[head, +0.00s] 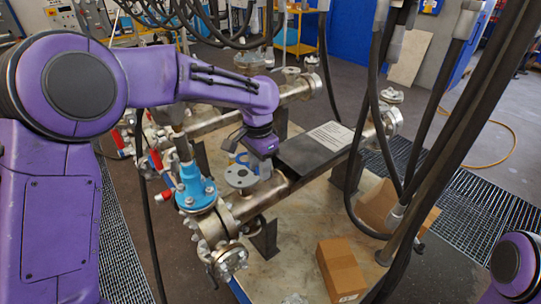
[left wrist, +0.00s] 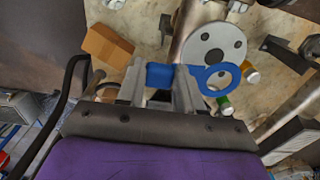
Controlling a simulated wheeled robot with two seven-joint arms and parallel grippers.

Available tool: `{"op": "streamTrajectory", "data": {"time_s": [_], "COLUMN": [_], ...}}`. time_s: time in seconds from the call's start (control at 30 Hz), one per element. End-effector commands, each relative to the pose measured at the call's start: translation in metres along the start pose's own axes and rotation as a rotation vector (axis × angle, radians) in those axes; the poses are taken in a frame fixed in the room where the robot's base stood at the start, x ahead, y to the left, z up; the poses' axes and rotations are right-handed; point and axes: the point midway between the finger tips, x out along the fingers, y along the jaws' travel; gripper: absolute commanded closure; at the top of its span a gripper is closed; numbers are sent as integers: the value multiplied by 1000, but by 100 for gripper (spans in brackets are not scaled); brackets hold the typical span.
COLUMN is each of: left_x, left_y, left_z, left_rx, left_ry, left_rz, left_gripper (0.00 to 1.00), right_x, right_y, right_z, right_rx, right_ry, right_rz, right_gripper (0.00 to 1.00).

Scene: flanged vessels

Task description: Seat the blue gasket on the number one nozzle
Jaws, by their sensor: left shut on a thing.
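The blue gasket (left wrist: 204,82) is a flat ring with a tab. My left gripper (left wrist: 160,88) is shut on the tab, and the ring sticks out to the right of the fingers. In the head view the gasket (head: 243,158) shows just above a grey round nozzle flange (head: 238,178), beside my left gripper (head: 235,145). In the left wrist view this flange (left wrist: 225,36) has a central hole and bolt holes, and the ring lies below its centre, overlapping its edge. The gap between them is hard to tell. No nozzle number is readable. My right gripper is out of view.
A blue valve (head: 195,187) with a tall stem stands left of the flange. A dark plate (head: 315,147) lies right of it. Small yellow (left wrist: 251,74) and green (left wrist: 224,104) parts show near the ring. Black hoses hang at right; a cardboard box (head: 341,268) sits at front.

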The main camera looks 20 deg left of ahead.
Motion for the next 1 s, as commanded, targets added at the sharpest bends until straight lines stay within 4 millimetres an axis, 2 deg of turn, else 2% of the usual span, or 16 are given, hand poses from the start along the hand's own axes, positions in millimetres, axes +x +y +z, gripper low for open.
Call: {"op": "streamTrajectory", "data": {"time_s": [0.03,0.13,0.6,1.0], "left_x": [0,6,49,55], "left_y": [-9,-17,-16,-16], "left_z": [5,10,10,9], "left_rx": [-2,-3,-3,-3], "left_ry": [-1,-4,-4,-3], "left_rz": [1,1,0,-1], "left_gripper": [86,86,86,86], "right_x": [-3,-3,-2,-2], "right_y": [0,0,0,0], "right_z": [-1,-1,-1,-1], "right_rx": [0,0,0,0], "right_ry": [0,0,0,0], "right_rz": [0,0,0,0], "right_gripper": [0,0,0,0]}}
